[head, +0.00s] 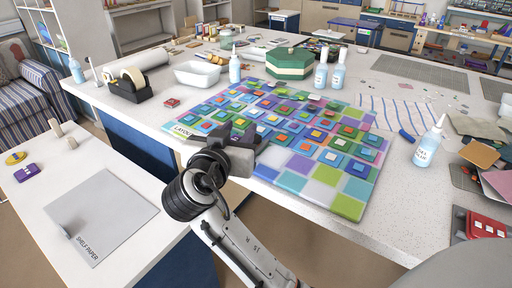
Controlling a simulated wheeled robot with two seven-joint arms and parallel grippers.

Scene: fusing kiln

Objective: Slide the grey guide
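My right gripper (237,131) is over the left front part of the coloured tile layout, at the edge of the table. Its dark fingers stand apart with a gap between them, and I see nothing held there. The gripper and wrist hide part of the layout's front left edge. I cannot clearly pick out a grey guide; one may be hidden behind the gripper. My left gripper is not in view.
The tile layout (325,173) fills the middle of the speckled table. A tape dispenser (133,87), white tub (197,74), green box (290,64) and several glue bottles (428,146) stand around it. Bare tabletop (300,205) lies in front of the layout.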

